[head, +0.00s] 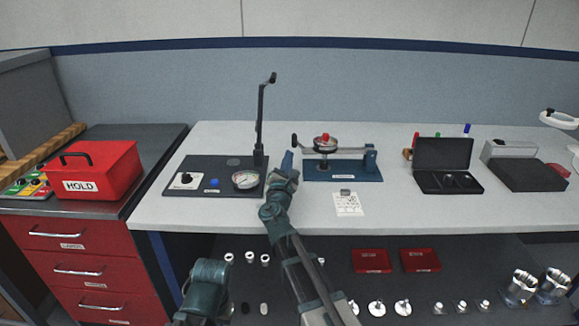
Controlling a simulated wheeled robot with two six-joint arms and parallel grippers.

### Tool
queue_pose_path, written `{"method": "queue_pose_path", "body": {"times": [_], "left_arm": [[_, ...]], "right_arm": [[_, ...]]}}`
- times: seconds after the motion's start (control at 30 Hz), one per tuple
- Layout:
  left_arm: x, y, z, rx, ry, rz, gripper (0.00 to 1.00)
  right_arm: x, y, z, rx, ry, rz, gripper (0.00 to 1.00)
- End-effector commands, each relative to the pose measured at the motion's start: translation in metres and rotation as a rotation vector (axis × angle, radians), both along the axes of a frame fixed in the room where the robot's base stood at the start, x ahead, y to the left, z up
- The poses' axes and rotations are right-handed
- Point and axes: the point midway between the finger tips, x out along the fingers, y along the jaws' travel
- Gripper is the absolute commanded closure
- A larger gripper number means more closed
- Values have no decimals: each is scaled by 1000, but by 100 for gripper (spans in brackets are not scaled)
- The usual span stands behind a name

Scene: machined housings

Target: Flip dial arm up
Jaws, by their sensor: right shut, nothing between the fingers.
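The dial arm (348,150) is a grey bar on a blue base plate (350,174), joined to a blue block at its right end. It lies about level, with a round dial and red knob (325,138) on it and a dark ball at its left end. My right gripper (287,160) is shut and empty, just left of the ball end and the base plate. Whether it touches the ball end cannot be told. My left gripper is not in view; only a part of my left arm shows at the bottom.
A dark panel (205,178) with a gauge and a tall upright lever (260,120) stands close left of my right gripper. A white card (348,204) lies in front of the blue base. An open black case (444,182) stands right. The front bench edge is mostly clear.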

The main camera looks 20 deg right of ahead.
Motion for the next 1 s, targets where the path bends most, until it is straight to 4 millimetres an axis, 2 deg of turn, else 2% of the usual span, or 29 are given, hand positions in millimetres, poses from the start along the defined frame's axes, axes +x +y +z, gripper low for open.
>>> {"method": "queue_pose_path", "body": {"times": [0.13, 0.57, 0.83, 1.0], "left_arm": [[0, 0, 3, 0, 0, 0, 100], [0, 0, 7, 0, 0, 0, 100], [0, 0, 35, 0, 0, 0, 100], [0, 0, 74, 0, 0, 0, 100]], "right_arm": [[10, -2, 3, -1, 0, 2, 100], [10, -2, 6, 7, -2, 2, 100], [10, 0, 33, 82, -23, 2, 100], [9, -4, 67, 185, -53, 0, 100]]}}
